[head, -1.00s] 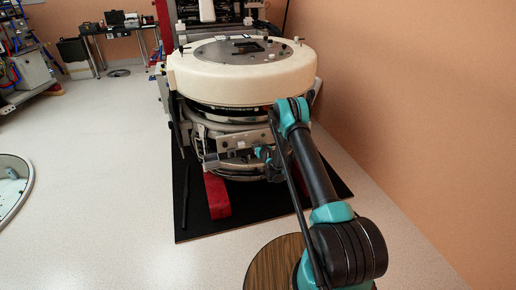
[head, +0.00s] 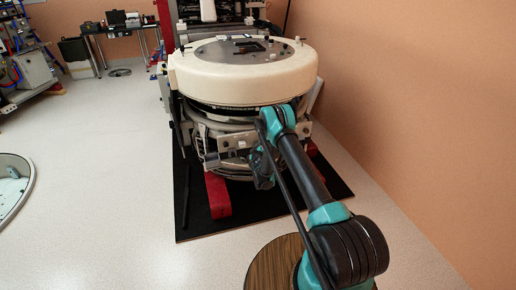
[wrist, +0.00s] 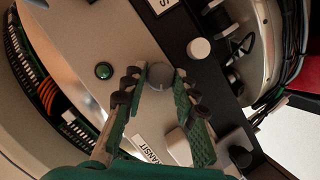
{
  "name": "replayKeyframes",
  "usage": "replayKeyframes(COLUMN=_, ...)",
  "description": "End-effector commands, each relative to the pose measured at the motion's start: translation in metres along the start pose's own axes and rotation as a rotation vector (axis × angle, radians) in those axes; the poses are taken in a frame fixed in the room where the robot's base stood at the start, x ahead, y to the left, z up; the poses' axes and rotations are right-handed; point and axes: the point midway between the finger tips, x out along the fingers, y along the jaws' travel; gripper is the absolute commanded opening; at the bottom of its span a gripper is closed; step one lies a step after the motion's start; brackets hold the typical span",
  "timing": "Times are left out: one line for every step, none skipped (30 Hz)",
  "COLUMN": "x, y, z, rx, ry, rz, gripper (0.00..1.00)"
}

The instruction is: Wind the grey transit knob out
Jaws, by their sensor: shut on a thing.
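The grey transit knob (wrist: 160,74) is a small round cap in the middle of the wrist view, on a beige panel (wrist: 150,28). A white label with "TRANSIT" lettering (wrist: 151,150) shows below it, partly covered by my gripper. My gripper (wrist: 161,80) has its two green-padded fingers on either side of the knob and is shut on it. In the head view the gantry (head: 243,82) stands ahead with its pale ring lying flat on top. My wrist is against its near lower side, and the knob and fingertips cannot be made out there.
A white round knob (wrist: 198,48) and a green button (wrist: 104,70) sit close to my fingers. Cables (wrist: 292,40) run along the right edge. Red supports (head: 217,195) stand under the gantry on a black mat (head: 195,225). Open floor lies left; a wall is right.

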Motion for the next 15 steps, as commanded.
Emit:
replayKeyframes(x=-0.0007, y=-0.0010, z=0.0006, rx=-0.015, ry=-0.001, rz=0.006, gripper=0.00)
replayKeyframes(x=-0.0007, y=-0.0012, z=0.0006, rx=-0.022, ry=-0.002, rz=0.009, gripper=0.00)
replayKeyframes(x=-0.0007, y=-0.0012, z=0.0006, rx=-0.032, ry=-0.002, rz=0.013, gripper=0.00)
replayKeyframes(x=-0.0008, y=-0.0012, z=0.0006, rx=-0.038, ry=-0.002, rz=0.015, gripper=0.00)
replayKeyframes(x=-0.0008, y=-0.0012, z=0.0006, rx=-0.043, ry=-0.002, rz=0.017, gripper=0.00)
replayKeyframes(x=-0.0008, y=-0.0013, z=0.0006, rx=-0.048, ry=-0.002, rz=0.019, gripper=0.00)
replayKeyframes(x=-0.0008, y=-0.0013, z=0.0006, rx=-0.052, ry=-0.002, rz=0.021, gripper=0.00)
replayKeyframes(x=-0.0008, y=-0.0012, z=0.0006, rx=-0.055, ry=-0.002, rz=0.022, gripper=0.00)
replayKeyframes(x=-0.0008, y=-0.0012, z=0.0007, rx=-0.058, ry=-0.002, rz=0.023, gripper=0.00)
replayKeyframes(x=-0.0008, y=-0.0012, z=0.0007, rx=-0.059, ry=-0.002, rz=0.024, gripper=0.00)
replayKeyframes(x=-0.0008, y=-0.0012, z=0.0007, rx=-0.060, ry=-0.002, rz=0.024, gripper=0.00)
replayKeyframes(x=-0.0008, y=-0.0012, z=0.0008, rx=-0.061, ry=-0.002, rz=0.025, gripper=0.00)
replayKeyframes(x=-0.0008, y=-0.0012, z=0.0007, rx=-0.061, ry=-0.002, rz=0.025, gripper=0.00)
replayKeyframes(x=-0.0008, y=-0.0012, z=0.0008, rx=-0.061, ry=-0.002, rz=0.025, gripper=0.00)
replayKeyframes(x=-0.0009, y=-0.0012, z=0.0008, rx=-0.061, ry=-0.002, rz=0.024, gripper=0.00)
